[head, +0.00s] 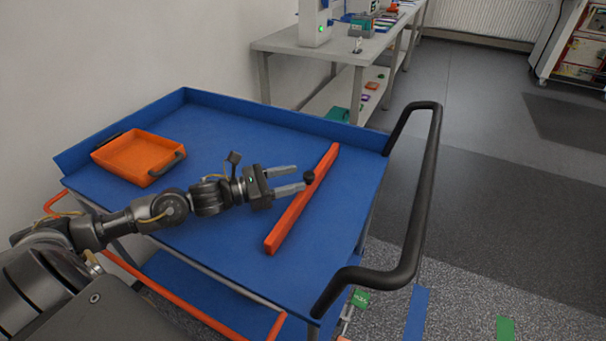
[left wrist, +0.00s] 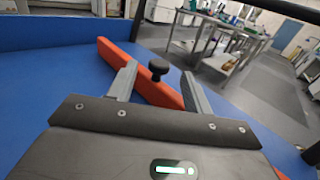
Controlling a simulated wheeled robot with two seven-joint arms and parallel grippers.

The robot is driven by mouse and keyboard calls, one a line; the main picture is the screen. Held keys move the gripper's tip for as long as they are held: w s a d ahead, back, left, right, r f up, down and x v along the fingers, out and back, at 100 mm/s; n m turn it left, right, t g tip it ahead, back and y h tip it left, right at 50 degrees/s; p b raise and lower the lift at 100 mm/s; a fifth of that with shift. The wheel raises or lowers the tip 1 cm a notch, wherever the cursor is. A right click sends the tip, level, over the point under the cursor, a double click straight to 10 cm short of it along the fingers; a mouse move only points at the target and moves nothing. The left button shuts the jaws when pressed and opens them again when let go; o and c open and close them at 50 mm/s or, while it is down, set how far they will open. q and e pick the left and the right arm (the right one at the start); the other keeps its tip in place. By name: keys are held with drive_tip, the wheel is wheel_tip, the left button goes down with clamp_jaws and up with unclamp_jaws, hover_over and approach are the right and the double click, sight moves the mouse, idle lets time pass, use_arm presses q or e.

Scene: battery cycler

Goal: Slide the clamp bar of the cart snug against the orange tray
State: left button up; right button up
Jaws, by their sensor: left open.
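The orange tray (head: 137,157) sits at the far left of the blue cart top (head: 235,133). The orange-red clamp bar (head: 287,222) lies across the right part of the cart, well apart from the tray. A black knob (head: 309,177) stands on the bar. My left gripper (head: 302,179) is open, its fingertips at the bar by the knob. In the left wrist view the bar (left wrist: 115,54) runs beyond the open fingers, and the knob (left wrist: 158,68) shows between them, not gripped. My right gripper is not in view.
A black push handle (head: 428,190) rises at the cart's right end. A raised blue rim (head: 270,117) runs along the back. A grey bench (head: 338,50) with equipment stands behind. The blue surface between tray and bar is clear except for my left arm.

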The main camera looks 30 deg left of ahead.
sight(304, 176)
use_arm(q)
drive_tip(key=shift+x, duration=1.8)
drive_tip(key=shift+c, duration=0.4)
clamp_jaws()
